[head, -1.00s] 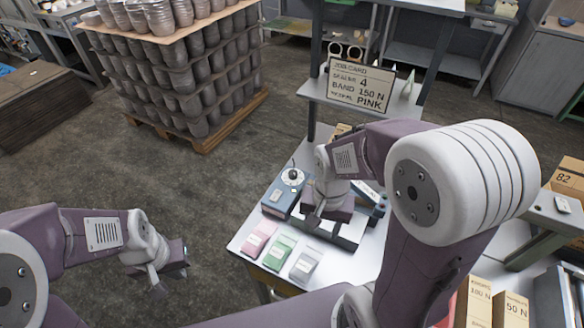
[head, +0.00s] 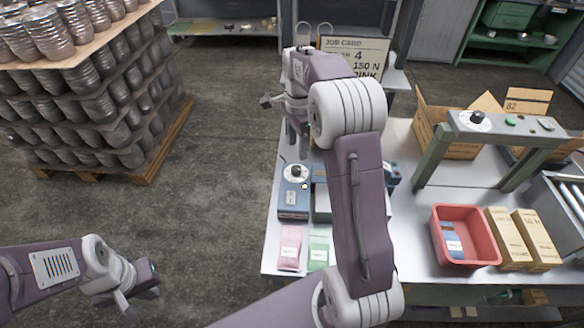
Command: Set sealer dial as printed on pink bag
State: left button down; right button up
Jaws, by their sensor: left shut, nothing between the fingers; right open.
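The sealer dial (head: 295,172), a white disc with a black knob, is on a blue box (head: 293,205) at the left of the bench. Its setting is too small to read. The pink bag (head: 290,248) lies in front of it; its print is unreadable here. My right gripper (head: 286,118) is open and empty, raised above and behind the dial. My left gripper (head: 137,300) is shut and empty over the floor, left of the bench.
A green bag (head: 318,250) lies beside the pink one. A red bin (head: 466,237), boxes (head: 508,238) and a green frame (head: 435,155) with another dial (head: 473,121) are at right. My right arm covers the bench's middle. Stacked cans (head: 75,95) stand at left.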

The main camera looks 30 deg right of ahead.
aim_at(296, 168)
notch_tip(296, 168, down, 9)
jog(key=shift+r, duration=0.1)
jog(key=shift+a, duration=0.2)
jog(key=shift+c, duration=0.5)
jog(key=shift+d, duration=0.1)
grip_shut()
